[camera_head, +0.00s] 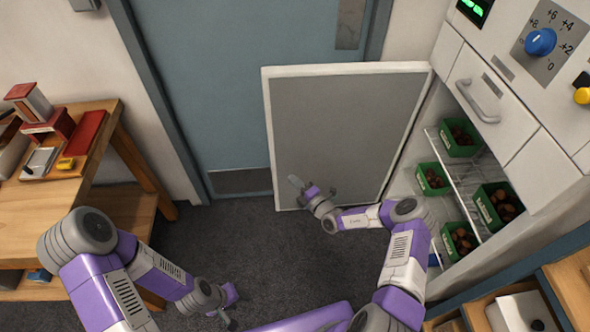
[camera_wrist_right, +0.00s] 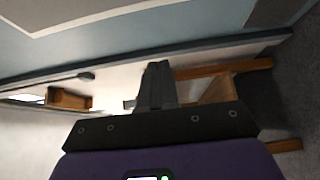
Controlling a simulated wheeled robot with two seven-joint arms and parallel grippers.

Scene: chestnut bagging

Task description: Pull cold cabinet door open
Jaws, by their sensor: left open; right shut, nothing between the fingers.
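The cold cabinet door (camera_head: 345,110), a white frame around a grey inner panel, stands swung wide open in the head view. The cold cabinet (camera_head: 432,120) is open on the right, with wire shelves inside. My right gripper (camera_head: 305,188) is in front of the lower inner face of the door, shut and empty. I cannot tell if it touches the door. Its closed dark fingers also show in the right wrist view (camera_wrist_right: 157,85). My left gripper (camera_head: 229,312) is low over the dark floor at lower left, open and away from the door.
Several green bins (camera_head: 462,138) of chestnuts stand on the cabinet shelves. A white drawer front with a handle (camera_head: 478,101) and a blue dial (camera_head: 540,42) are above. A wooden table (camera_head: 50,205) stands left. A blue door (camera_head: 215,90) is behind. Dark floor (camera_head: 250,240) lies clear between.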

